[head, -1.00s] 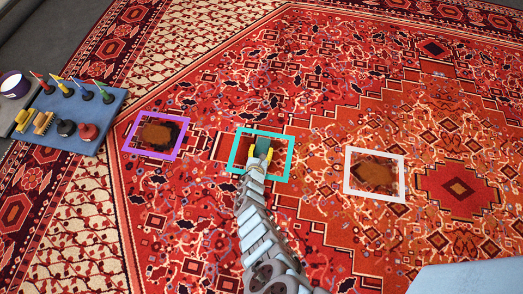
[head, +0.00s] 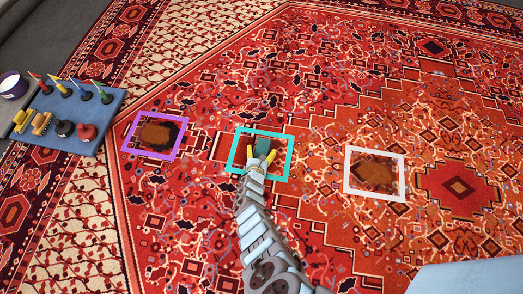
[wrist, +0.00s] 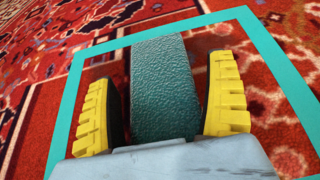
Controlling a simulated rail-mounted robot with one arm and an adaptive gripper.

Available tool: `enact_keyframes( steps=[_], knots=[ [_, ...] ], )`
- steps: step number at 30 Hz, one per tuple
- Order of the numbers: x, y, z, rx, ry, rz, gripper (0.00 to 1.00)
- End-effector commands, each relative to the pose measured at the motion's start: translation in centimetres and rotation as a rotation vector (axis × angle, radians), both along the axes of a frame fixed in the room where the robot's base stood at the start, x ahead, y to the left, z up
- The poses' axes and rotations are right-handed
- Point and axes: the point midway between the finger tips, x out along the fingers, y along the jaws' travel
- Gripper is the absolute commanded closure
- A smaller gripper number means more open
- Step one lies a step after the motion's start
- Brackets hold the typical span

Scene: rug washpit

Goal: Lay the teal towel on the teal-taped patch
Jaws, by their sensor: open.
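The teal towel (head: 262,146) lies inside the teal-taped patch (head: 236,152) on the red rug. In the wrist view the towel (wrist: 163,80) is a dark teal textured strip between my fingers, with a gap on each side. The teal tape frame (wrist: 68,100) surrounds it on the rug. My gripper (head: 261,160) is over the near part of the patch, with its yellow fingers spread. In the wrist view my gripper (wrist: 165,105) is open and its fingers do not touch the towel. The towel's near end is hidden by my gripper.
A purple-taped patch (head: 127,134) with a brown stain is to the left, and a white-taped patch (head: 404,178) with a stain is to the right. A blue tray (head: 98,108) with brushes and several coloured-tipped tools stands at the far left. The rug between is clear.

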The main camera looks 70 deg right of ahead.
Motion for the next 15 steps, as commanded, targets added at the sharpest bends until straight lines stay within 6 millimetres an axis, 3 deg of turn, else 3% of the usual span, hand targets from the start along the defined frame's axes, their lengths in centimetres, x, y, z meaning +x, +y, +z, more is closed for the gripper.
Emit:
enact_keyframes(
  steps=[5,15],
  knots=[
    [0.4,0.2,0.5,-0.001,-0.004,0.009,0.13],
    [-0.6,4.2,2.4,0.002,-0.001,0.009,0.13]
  ],
)
